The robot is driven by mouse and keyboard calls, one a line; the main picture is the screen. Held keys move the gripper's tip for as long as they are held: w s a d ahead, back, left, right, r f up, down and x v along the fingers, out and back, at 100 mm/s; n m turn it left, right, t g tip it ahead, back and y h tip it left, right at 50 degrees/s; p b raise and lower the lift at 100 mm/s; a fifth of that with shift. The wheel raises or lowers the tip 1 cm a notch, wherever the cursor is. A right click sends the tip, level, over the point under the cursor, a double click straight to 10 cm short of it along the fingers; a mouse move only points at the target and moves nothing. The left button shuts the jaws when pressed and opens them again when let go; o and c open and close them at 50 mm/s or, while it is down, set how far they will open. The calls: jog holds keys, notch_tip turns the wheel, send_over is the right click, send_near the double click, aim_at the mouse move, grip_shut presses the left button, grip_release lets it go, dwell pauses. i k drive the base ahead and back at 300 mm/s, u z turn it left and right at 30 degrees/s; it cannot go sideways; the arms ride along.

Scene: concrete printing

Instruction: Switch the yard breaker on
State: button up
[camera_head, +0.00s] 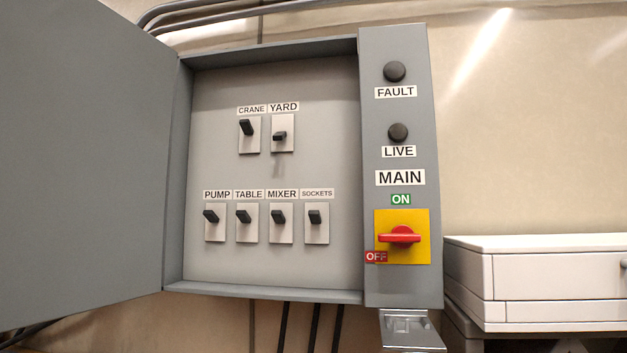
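The yard breaker (280,137) is a small black toggle on a light plate, under a YARD label (283,107) in the upper row of the open grey cabinet. Its lever sits about mid-plate and seems to point outward or down, with a shadow below it. The crane breaker (247,128) is just left of it, with its lever higher on its plate. My gripper is not in view.
Below are the pump (211,217), table (243,216), mixer (278,217) and sockets (315,217) breakers. The cabinet door (80,160) stands open at left. The red main handle (399,235) lies horizontal, near OFF. Fault (395,71) and live (398,132) lamps look dark.

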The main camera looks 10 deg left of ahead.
aim_at(280, 136)
jog(key=k, duration=1.35)
jog(key=u, duration=0.45)
jog(key=i, duration=0.5)
jog(key=u, duration=0.65)
jog(key=i, duration=0.75)
jog(key=z, duration=0.5)
jog(key=i, duration=0.6)
jog(key=z, duration=0.55)
